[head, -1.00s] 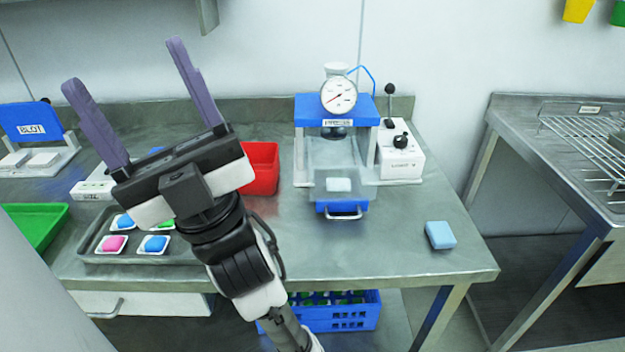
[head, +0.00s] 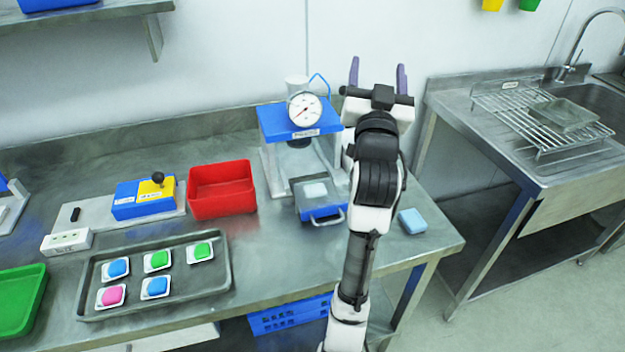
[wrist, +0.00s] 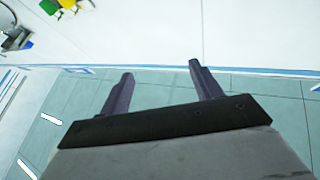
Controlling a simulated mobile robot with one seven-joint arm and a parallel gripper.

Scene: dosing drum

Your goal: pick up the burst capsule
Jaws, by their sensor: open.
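My gripper (head: 378,64) is open and empty, raised with its fingers up, in front of the wall to the right of the press. In the wrist view my gripper (wrist: 161,70) has nothing between its fingers. A dark tray (head: 224,262) on the bench holds several coloured capsules in white dishes: a blue capsule (head: 117,268), a pink capsule (head: 111,295), a green capsule (head: 158,259) and others. I cannot tell any of them as burst. A white piece (head: 315,190) lies in the drawer of the press (head: 288,123); I cannot tell what it is.
A red bin (head: 222,190) and a blue-yellow lever box (head: 143,200) stand behind the tray. A green tray (head: 20,302) is at the left. A blue sponge-like block (head: 412,221) lies near the bench's right end. A sink bench with a wire rack (head: 500,110) stands at the right.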

